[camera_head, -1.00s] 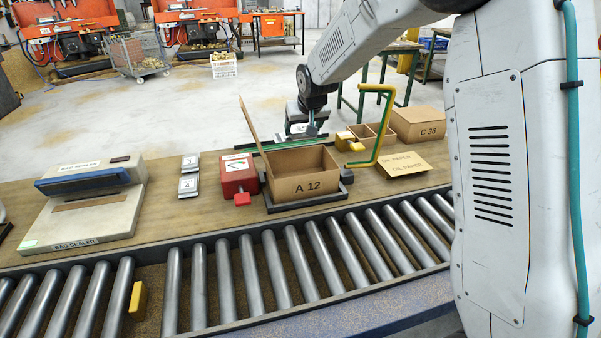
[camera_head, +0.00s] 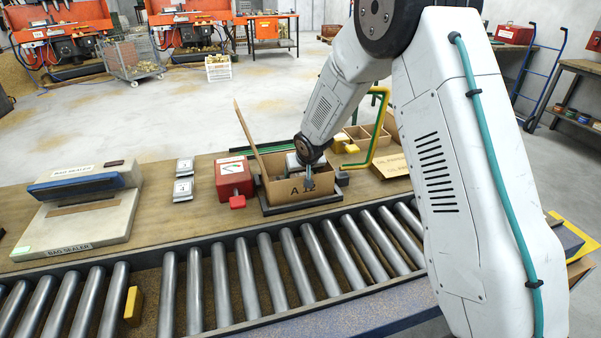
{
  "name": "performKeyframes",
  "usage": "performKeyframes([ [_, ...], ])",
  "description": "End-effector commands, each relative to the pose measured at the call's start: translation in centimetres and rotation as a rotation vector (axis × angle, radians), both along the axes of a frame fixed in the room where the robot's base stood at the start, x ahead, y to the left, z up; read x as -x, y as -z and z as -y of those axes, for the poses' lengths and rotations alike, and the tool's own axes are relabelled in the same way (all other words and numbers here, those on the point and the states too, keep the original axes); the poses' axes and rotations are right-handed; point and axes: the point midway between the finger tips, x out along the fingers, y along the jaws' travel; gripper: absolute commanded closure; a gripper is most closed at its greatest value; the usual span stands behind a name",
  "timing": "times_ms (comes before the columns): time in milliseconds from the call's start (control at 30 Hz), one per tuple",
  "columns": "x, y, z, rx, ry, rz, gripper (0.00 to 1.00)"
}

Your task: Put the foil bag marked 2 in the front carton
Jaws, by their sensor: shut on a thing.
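The front carton (camera_head: 278,193), open and brown, stands on a dark tray by the conveyor.
A red box (camera_head: 234,178) stands close left of the carton, whose raised flap (camera_head: 247,138) leans up. A yellow-green bent bar (camera_head: 376,130) rises at the right, near a divided box (camera_head: 362,134). A bag sealer (camera_head: 80,215) is at far left. Conveyor rollers (camera_head: 255,272) run in front.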

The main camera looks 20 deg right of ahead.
Motion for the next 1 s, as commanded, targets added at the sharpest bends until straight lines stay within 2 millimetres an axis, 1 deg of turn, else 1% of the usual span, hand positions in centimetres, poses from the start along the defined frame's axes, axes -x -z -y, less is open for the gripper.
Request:
performKeyframes([
  [267,0.0,0.2,0.0,0.001,-0.002,0.001,0.56],
  [300,0.0,0.3,0.0,0.001,-0.001,0.001,0.23],
  [367,0.0,0.2,0.0,0.0,0.0,0.001,0.06],
  [400,0.0,0.2,0.0,0.0,0.0,0.001,0.04],
  [767,0.0,-0.1,0.0,0.0,0.0,0.001,0.04],
  [867,0.5,-1.3,0.0,-0.001,0.001,0.005,0.04],
  [1000,2.1,-3.8,0.0,-0.001,0.001,0.005,0.04],
])
